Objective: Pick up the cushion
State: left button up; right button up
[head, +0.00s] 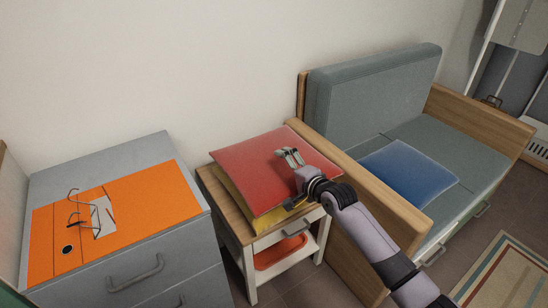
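A red cushion (262,172) lies on top of a yellow cushion (237,190) on a small wooden-topped side table (211,184). A blue cushion (408,170) lies on the seat of the grey sofa. My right gripper (294,178) is at the right front edge of the red cushion. One finger reaches over its upper face; a dark part of the gripper shows lower, by the front edge. The frame does not show whether the fingers press on the cushion. My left gripper is out of view.
The sofa's wooden armrest (360,185) stands close to the right of the side table. An orange tray (281,253) sits on the table's lower shelf.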

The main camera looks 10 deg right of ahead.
jog(key=c, duration=1)
jog(key=shift+r, duration=0.1)
jog(key=shift+c, duration=0.8)
jog(key=shift+r, duration=0.25)
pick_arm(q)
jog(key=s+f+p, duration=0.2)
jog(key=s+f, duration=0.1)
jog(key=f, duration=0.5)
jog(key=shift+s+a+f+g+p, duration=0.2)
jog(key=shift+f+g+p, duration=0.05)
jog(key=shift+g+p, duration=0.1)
pick_arm(e)
notch_tip(320, 180, up, 10)
jog(key=shift+f, duration=0.25)
